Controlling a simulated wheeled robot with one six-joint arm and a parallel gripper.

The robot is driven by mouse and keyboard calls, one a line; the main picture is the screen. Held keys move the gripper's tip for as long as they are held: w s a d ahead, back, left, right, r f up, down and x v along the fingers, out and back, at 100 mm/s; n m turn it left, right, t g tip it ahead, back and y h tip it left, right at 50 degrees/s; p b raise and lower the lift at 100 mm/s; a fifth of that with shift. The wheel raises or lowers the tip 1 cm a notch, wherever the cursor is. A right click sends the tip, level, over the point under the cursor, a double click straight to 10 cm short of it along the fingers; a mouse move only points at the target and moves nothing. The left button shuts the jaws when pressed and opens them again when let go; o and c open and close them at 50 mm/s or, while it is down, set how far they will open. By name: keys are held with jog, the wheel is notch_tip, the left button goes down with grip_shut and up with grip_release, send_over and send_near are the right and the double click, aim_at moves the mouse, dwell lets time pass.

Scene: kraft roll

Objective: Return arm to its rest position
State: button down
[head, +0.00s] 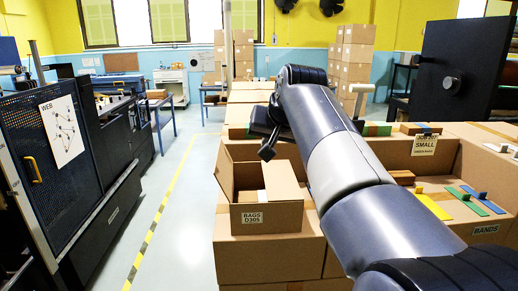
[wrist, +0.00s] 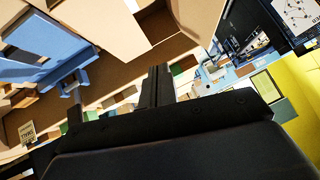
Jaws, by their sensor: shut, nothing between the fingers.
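My arm reaches forward from the lower right in the head view. My gripper (head: 267,150) hangs at its far end, just above and behind the open carton labelled BAGS D305 (head: 266,217), and looks apart from it. Part of the gripper is hidden behind the arm in the head view.
A carton labelled SMALL (head: 425,145) and a bin labelled BANDS (head: 486,229) with green, blue and yellow pieces lie to the right. A dark perforated machine (head: 50,150) stands at the left. The floor aisle (head: 185,220) between is clear.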

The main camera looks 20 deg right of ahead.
dwell(0.4)
jog(key=x, duration=0.2)
jog(key=d+p+x, duration=0.1)
jog(key=x, duration=0.2)
jog(key=p+x, duration=0.1)
jog(key=x, duration=0.2)
jog(key=shift+s+d, duration=0.1)
jog(key=shift+d, duration=0.05)
jog(key=b, duration=0.2)
send_near(265, 171)
jog(key=shift+w+a+f, duration=0.25)
jog(key=shift+a+f, duration=0.15)
jog(key=shift+a, duration=0.05)
jog(key=shift+w+a+f, duration=0.25)
jog(key=shift+a+f, duration=0.15)
jog(key=shift+a, duration=0.1)
jog(key=shift+s+f+b, duration=0.1)
jog(key=shift+f+b, duration=0.8)
